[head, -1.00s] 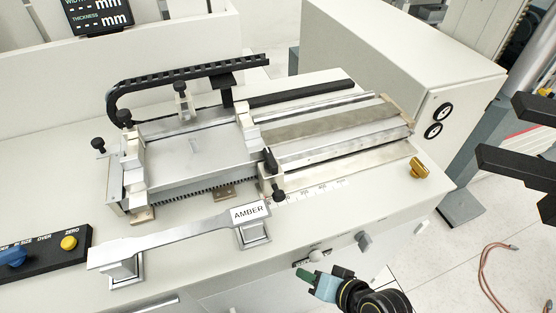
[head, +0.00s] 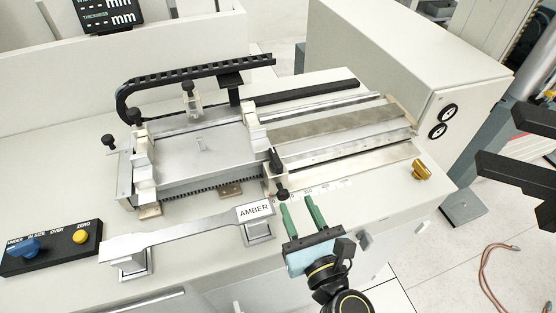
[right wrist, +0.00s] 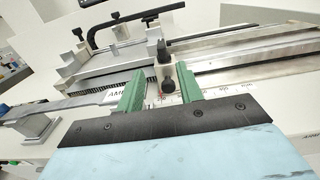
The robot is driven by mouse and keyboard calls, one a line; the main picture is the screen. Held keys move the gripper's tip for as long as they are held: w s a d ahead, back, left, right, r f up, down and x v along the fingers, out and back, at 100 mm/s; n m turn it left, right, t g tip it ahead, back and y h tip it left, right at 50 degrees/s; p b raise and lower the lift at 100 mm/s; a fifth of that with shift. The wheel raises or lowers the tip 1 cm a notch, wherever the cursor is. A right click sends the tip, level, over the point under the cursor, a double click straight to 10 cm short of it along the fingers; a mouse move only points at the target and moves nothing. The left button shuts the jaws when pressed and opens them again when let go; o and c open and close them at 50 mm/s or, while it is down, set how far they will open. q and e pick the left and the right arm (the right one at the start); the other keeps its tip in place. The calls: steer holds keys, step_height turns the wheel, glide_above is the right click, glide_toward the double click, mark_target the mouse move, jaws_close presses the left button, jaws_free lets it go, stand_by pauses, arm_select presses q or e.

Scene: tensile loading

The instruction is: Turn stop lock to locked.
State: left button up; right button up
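The stop block (head: 275,180) sits on the front rail of the measuring slide, over the printed scale. It carries a black lever (head: 275,160) standing up and a black knob (head: 282,193) low on its front; which one is the stop lock is not labelled. In the right wrist view the lever (right wrist: 162,52) and knob (right wrist: 168,85) appear between my green fingertips. My right gripper (head: 297,203) is open and empty, just in front of the stop block and slightly right of the knob. Contact is not visible.
A metal dog-bone specimen (head: 190,231) labelled AMBER rests on two supports just left of my right gripper. A switch box (head: 50,250) is at far left. A brass knob (head: 421,170) stands on the bench at right. The bench front edge lies below my gripper.

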mark_target(280, 168)
steer(key=p+x, duration=0.1)
steer(key=x, duration=1.2)
steer(key=shift+w+f+p, duration=0.1)
steer(key=shift+p, duration=0.25)
jaws_close()
